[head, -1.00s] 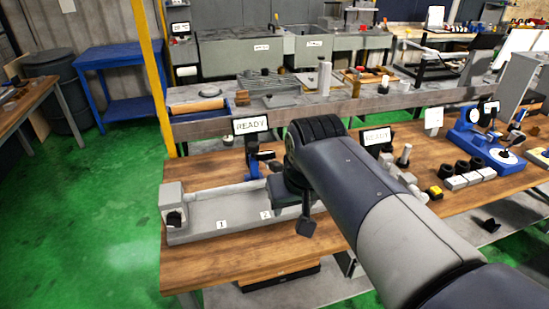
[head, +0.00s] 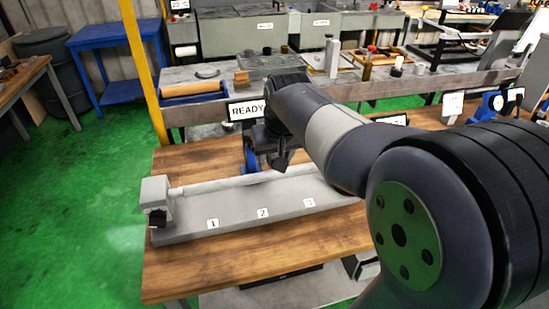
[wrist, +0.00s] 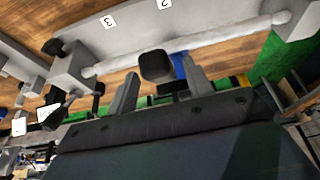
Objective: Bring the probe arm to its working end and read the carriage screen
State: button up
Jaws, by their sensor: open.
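The grey grinder bed (head: 235,212) carries labels 1, 2 and 3, with a pale round bar (head: 215,184) lying along it. A blue carriage part (head: 250,156) stands behind the bar, below a screen (head: 246,110) that reads READY. The blue part also shows in the wrist view (wrist: 180,66). My gripper (head: 276,161) is over the back of the bed, just right of the blue part. In the wrist view my gripper (wrist: 160,88) is open, its fingers apart. A black block (wrist: 156,66) shows between the fingertips; I cannot tell whether they touch it or whether it belongs to the probe arm.
A second screen (head: 393,120) is mostly hidden behind my arm. A yellow post (head: 143,75) stands behind the left of the wooden table (head: 190,276). A bench (head: 205,105) with a roller and trays is at the back. Green floor (head: 75,210) is open at left.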

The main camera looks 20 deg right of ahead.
jog(key=shift+x, duration=1.1)
grip_shut()
